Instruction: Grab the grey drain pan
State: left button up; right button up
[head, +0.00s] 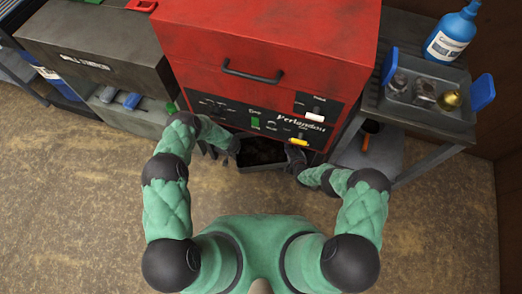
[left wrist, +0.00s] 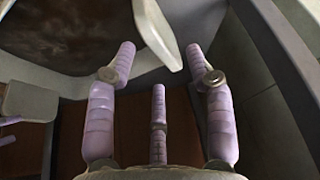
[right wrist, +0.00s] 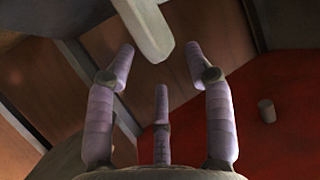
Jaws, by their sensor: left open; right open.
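The grey drain pan (head: 262,168), dark inside, sits low at the foot of the red machine (head: 265,62), partly hidden under its front. My left gripper (head: 231,150) is at the pan's left end. In the left wrist view, a pale grip of the pan (left wrist: 157,32) reaches between its open fingertips (left wrist: 158,62). My right gripper (head: 298,156) is at the pan's right end. In the right wrist view, a pale grip (right wrist: 144,28) lies between its open fingertips (right wrist: 160,62). I cannot tell whether any finger touches the pan.
A dark cabinet (head: 98,48) stands at left. A grey shelf cart (head: 425,118) at right holds a blue bottle (head: 452,35) and a tray of small items. Both stand close beside the machine. The brown floor (head: 80,200) is open around me.

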pick_arm(q)
jog(key=shift+x, duration=2.7)
pick_arm(e)
jog(key=shift+x, duration=2.7)
pick_arm(q)
grip_shut()
pick_arm(e)
grip_shut()
